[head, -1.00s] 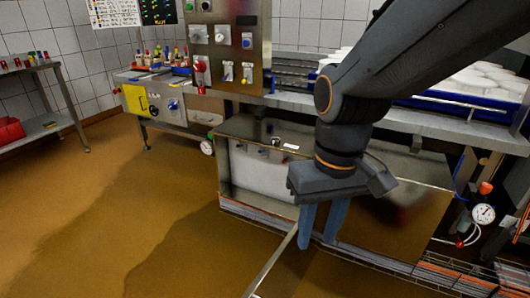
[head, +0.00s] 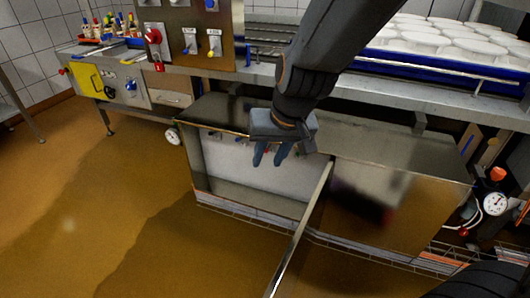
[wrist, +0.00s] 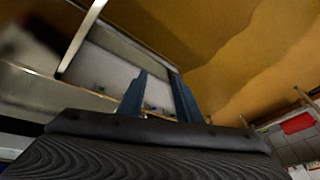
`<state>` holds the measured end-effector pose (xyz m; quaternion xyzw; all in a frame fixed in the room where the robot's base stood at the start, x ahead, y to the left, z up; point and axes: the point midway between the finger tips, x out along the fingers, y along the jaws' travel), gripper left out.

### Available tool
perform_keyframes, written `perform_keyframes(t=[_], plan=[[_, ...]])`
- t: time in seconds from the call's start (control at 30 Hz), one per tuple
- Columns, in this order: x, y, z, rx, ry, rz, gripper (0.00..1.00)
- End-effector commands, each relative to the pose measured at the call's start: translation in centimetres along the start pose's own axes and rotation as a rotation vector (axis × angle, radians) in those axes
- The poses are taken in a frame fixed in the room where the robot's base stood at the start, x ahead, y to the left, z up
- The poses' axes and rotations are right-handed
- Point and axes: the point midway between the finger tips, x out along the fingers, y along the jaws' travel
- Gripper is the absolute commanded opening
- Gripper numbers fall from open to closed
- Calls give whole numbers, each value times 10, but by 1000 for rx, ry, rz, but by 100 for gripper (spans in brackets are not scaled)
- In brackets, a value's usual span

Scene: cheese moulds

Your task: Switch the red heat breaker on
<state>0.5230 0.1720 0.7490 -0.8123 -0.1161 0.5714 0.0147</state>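The low steel cabinet (head: 225,113) is open at its left bay, where a pale inner panel (head: 225,165) shows. A row of small switches (head: 240,140) runs along the top of this panel. A small red spot (head: 293,139) shows beside my gripper; I cannot tell whether it is the heat breaker. My gripper (head: 270,162) points down in front of the panel and hides part of the row. Its fingers are apart with nothing between them. In the wrist view the fingers (wrist: 158,98) frame the pale panel (wrist: 108,66) and tiny blurred switches.
The thin open door (head: 300,228) juts towards me, right of my gripper. Above left, a control panel (head: 190,17) carries a red rotary switch (head: 153,37) and a red padlock (head: 158,67). A gauge (head: 495,204) stands at right. The floor at left is clear.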

Motion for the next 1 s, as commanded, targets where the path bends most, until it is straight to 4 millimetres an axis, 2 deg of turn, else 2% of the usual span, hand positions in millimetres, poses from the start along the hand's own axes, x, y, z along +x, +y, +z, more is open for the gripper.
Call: perform_keyframes(t=[0.03,0.2,0.4,0.5,0.73,0.9,1.0], plan=[[24,-5,-15,7,42,-2,32],[83,-16,-71,50,222,14,32],[147,-16,-122,94,431,82,32],[175,-11,-139,110,531,133,32],[230,7,-158,123,753,290,32],[261,23,-154,105,917,440,32],[271,31,-146,86,1003,526,32]])
